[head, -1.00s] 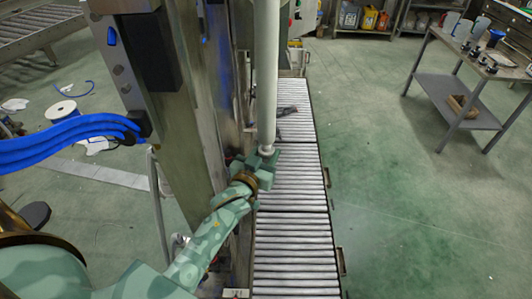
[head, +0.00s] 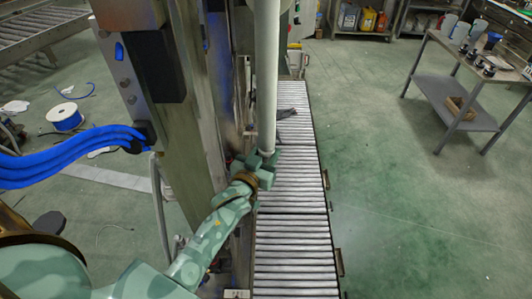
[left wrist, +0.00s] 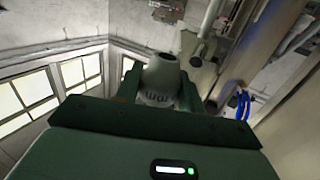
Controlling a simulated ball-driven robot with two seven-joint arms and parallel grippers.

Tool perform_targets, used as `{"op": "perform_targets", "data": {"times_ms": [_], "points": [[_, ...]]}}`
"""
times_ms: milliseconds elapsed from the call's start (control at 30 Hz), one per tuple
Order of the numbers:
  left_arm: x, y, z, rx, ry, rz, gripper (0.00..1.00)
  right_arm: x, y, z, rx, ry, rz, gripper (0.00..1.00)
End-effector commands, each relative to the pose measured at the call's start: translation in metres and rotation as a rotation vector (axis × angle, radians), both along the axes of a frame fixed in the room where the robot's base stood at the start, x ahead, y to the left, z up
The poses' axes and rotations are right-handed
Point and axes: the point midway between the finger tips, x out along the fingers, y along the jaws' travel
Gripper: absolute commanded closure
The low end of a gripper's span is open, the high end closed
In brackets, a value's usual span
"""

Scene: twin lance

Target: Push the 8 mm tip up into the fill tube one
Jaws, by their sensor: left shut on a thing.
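My left gripper (head: 262,165) is at the lower end of a long pale vertical tube (head: 265,80), over the roller conveyor. In the left wrist view my left gripper (left wrist: 158,90) is shut on a grey cone-shaped tip (left wrist: 160,74) with a ribbed collar, its narrow end pointing up and away from the palm. In the head view the tip cannot be made out apart from the jaws and the tube's end. I cannot tell whether the tip touches the tube. My right gripper is not in view.
A steel column (head: 180,120) with blue hoses (head: 75,140) stands close left of the tube. The roller conveyor (head: 295,220) runs below. A table with small items (head: 480,65) stands at the right. The green floor between them is clear.

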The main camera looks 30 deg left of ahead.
Motion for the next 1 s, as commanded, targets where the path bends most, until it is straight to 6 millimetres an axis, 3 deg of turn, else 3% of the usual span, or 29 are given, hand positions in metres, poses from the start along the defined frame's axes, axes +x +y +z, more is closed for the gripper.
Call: {"op": "perform_targets", "data": {"times_ms": [767, 800, 867, 1000], "points": [[0.001, 0.000, 0.015, 0.000, -0.005, 0.000, 0.91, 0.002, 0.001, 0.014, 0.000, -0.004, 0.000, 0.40], [0.001, 0.000, 0.015, 0.000, -0.006, 0.000, 0.56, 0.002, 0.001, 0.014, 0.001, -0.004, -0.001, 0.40], [0.001, 0.000, 0.015, 0.000, -0.006, 0.000, 0.39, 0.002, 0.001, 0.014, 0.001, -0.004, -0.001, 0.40], [0.000, 0.000, 0.014, 0.000, -0.003, 0.000, 0.36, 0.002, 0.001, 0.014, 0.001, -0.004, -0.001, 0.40]]}}
